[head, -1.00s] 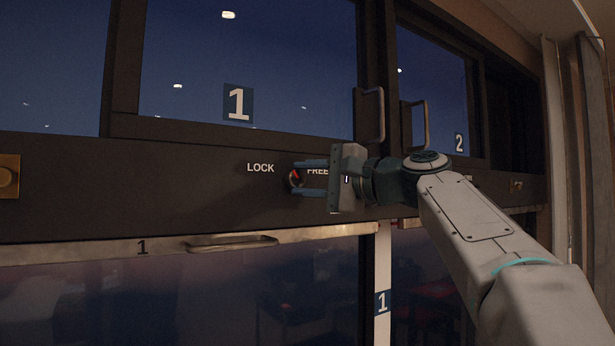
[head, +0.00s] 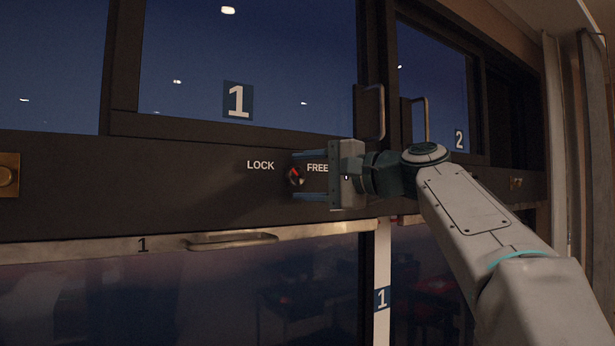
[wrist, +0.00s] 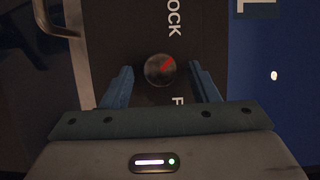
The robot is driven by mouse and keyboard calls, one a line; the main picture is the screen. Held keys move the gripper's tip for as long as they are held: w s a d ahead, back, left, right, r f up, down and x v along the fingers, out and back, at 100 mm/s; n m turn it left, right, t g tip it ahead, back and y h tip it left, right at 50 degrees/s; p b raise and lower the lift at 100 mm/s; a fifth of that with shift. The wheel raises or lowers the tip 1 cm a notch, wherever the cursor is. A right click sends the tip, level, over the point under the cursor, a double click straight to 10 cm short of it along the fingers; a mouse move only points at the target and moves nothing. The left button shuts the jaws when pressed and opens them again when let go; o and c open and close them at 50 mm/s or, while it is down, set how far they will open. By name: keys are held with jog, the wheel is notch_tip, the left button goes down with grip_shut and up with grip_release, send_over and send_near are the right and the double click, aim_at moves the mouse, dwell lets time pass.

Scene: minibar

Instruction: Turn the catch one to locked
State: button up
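Catch one is a small round dark knob (head: 296,176) with a red mark, on the dark rail below window 1. LOCK (head: 260,165) is printed to its left and FREE (head: 317,168) to its right. In the wrist view the knob (wrist: 160,70) sits between the fingertips, its red mark slanting up and right, on the LOCK side. My gripper (head: 292,175) is open, one finger above the knob and one below. In the wrist view a gap shows between the knob and each finger of my gripper (wrist: 160,74).
A metal bar with a handle (head: 232,242) runs just below the rail. Upright handles (head: 380,113) stand out from the window frames above right. A brass fitting (head: 8,176) is at the far left.

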jog(key=b+v, duration=0.3)
jog(key=v, duration=1.1)
jog(key=shift+b, duration=0.3)
jog(key=shift+w, duration=0.1)
notch_tip(320, 180, down, 27)
jog(key=s+a+g+h, duration=0.2)
jog(key=h, duration=0.6)
jog(key=s+d+f+n+g+h, duration=0.2)
jog(key=s+f, duration=0.6)
jog(key=f, duration=0.5)
jog(key=s+d+f+n+g+h, duration=0.2)
jog(key=s+d+f+n+h, duration=0.1)
jog(key=s+f, duration=0.6)
notch_tip(320, 180, down, 5)
jog(key=shift+r+n+h, duration=0.25)
jog(key=shift+n+h, duration=0.65)
jog(key=shift+h, duration=0.1)
